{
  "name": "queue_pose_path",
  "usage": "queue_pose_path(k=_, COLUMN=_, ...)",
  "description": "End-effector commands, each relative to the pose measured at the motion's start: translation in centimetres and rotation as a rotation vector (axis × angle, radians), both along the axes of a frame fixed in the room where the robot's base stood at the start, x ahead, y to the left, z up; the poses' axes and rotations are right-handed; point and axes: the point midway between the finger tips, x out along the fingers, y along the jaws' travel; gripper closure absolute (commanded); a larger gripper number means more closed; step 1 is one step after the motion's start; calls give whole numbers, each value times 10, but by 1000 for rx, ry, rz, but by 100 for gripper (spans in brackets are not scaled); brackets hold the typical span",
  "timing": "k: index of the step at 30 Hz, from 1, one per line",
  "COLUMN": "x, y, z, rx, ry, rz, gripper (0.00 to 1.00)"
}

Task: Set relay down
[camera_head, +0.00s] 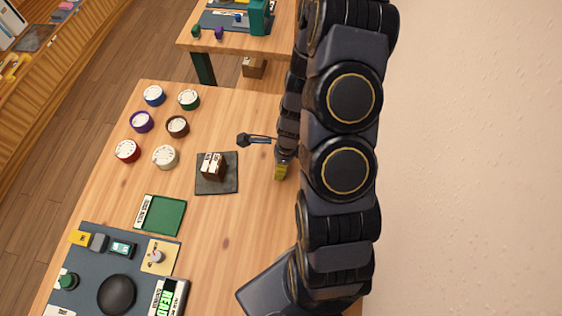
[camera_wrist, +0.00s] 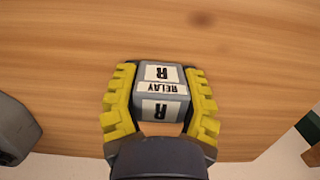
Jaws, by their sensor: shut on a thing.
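The relay (camera_wrist: 160,90) is a grey block with white labels reading "RELAY" and "R". In the wrist view it sits between the two yellow ribbed fingers of my gripper (camera_wrist: 161,105), which are shut on it. Bare wood shows beyond it; I cannot tell how high it is held. In the head view my gripper (camera_head: 281,168) is over the right part of the table, right of a dark square pad (camera_head: 229,187). The relay cannot be made out there.
A brown block with white labels (camera_head: 212,166) stands on the dark pad. Several coloured dials, including a white one (camera_head: 165,156), lie at the back left. A green tray (camera_head: 170,213) and a dark blue mat (camera_head: 135,258) with parts lie nearer.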

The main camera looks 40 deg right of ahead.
Motion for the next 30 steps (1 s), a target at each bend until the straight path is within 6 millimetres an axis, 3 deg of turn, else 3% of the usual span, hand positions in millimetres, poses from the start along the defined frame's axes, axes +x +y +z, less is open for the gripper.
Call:
queue_pose_path(k=7, x=0, y=0, z=-3, rx=1, ry=1, rz=0, gripper=91)
queue_pose_path(k=8, x=0, y=0, z=-2, rx=0, ry=0, rz=0, gripper=45)
queue_pose_path(k=9, x=0, y=0, z=-2, rx=0, ry=0, rz=0, gripper=32)
queue_pose_path(k=22, x=1, y=-1, z=3, rx=-2, ry=-2, rz=1, gripper=32)
queue_pose_path(k=30, x=0, y=-5, z=38, rx=-7, ry=-9, rz=0, gripper=32)
